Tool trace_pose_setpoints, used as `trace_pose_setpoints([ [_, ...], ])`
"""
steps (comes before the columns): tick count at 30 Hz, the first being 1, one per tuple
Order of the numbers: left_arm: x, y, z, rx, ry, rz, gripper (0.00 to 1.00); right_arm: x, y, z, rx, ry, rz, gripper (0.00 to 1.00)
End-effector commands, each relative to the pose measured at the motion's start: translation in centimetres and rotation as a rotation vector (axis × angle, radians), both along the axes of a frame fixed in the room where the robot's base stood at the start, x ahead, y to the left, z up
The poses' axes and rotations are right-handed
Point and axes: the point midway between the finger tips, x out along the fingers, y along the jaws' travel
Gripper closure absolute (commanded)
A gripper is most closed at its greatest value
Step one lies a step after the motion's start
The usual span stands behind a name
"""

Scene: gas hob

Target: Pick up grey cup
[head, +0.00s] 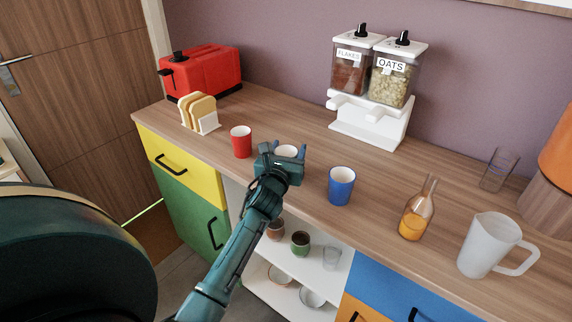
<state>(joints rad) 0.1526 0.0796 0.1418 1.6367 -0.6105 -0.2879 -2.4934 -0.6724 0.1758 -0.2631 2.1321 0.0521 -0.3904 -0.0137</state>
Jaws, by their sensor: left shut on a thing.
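The grey cup (287,149) stands on or just above the wooden counter, between a red cup and a blue cup. Only its pale rim and inside show; the rest is hidden behind my left gripper. My left gripper (284,153) reaches in from the front, with a finger on each side of the cup, and is shut on it. I cannot tell whether the cup's base touches the counter. My right gripper is not in view.
The red cup (241,142) is close on the left and the blue cup (341,187) on the right. A cereal dispenser (369,122) stands behind. A carafe (416,212) and a white jug (488,247) stand farther right. Open shelves (262,291) lie below.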

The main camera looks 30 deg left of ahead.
Motion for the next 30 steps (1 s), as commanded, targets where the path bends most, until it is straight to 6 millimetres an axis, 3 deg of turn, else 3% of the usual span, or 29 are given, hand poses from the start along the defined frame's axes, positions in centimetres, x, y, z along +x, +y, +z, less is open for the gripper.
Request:
trace_pose_setpoints([
  [8,0.0,0.0,0.0,0.0,0.0,0.0,0.72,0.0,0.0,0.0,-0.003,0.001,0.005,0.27],
  [16,0.0,0.0,0.5,0.003,-0.003,-0.001,0.72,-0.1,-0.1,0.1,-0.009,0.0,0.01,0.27],
  [25,0.0,0.0,6.2,0.008,-0.006,-0.002,0.72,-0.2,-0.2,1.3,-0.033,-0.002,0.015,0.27],
  [30,0.0,0.0,8.9,0.006,-0.005,-0.002,0.72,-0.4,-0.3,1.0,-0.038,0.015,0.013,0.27],
])
